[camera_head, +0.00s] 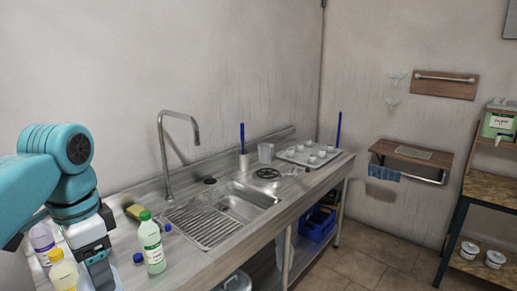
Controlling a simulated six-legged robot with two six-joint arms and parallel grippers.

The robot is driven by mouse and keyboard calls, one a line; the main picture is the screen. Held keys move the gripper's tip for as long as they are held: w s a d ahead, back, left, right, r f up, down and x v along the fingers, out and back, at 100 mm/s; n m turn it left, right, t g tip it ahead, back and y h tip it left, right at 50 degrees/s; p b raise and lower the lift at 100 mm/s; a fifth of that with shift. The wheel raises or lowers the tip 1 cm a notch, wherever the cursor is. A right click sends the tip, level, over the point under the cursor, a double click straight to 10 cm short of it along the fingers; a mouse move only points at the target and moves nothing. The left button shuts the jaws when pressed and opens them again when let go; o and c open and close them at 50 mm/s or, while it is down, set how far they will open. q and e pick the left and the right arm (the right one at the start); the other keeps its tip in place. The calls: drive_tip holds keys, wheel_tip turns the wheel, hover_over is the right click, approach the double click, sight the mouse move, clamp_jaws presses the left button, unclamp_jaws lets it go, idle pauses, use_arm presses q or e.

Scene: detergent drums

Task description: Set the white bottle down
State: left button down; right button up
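A white bottle with a green cap and green on its label (152,246) stands upright on the counter (190,268) at the front left. My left gripper (101,274) points down between this bottle and a yellow bottle (62,272). The ends of its fingers are near the lower picture edge, and I cannot tell whether it is open or shut or holds anything. A whitish bottle with purple on it (42,240) stands behind the yellow one, partly hidden by my arm. My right gripper is not in view.
Two small blue caps (138,258) and (167,228) lie near the green-capped bottle. A sink (238,203) with a tall faucet (162,150) is to the right. A yellow sponge (134,211) lies behind. A tray with white cups (296,158) is at the far end.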

use_arm(q)
drive_tip(key=w+d+f+n, duration=0.2)
drive_tip(key=f, duration=0.6)
drive_tip(key=w+d+f+n, duration=0.3)
drive_tip(key=f, duration=0.5)
drive_tip(key=w+d+f+n, duration=0.2)
drive_tip(key=f, duration=0.6)
drive_tip(key=shift+n, duration=0.6)
drive_tip(key=s+f, duration=0.3)
drive_tip(key=f, duration=0.1)
drive_tip(key=shift+s+a, duration=0.1)
drive_tip(key=shift+s, duration=0.25)
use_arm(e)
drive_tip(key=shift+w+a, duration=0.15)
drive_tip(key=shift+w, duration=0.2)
use_arm(q)
drive_tip(key=shift+f, duration=0.1)
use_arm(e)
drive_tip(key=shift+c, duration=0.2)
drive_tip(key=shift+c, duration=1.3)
use_arm(q)
drive_tip(key=shift+a, duration=0.15)
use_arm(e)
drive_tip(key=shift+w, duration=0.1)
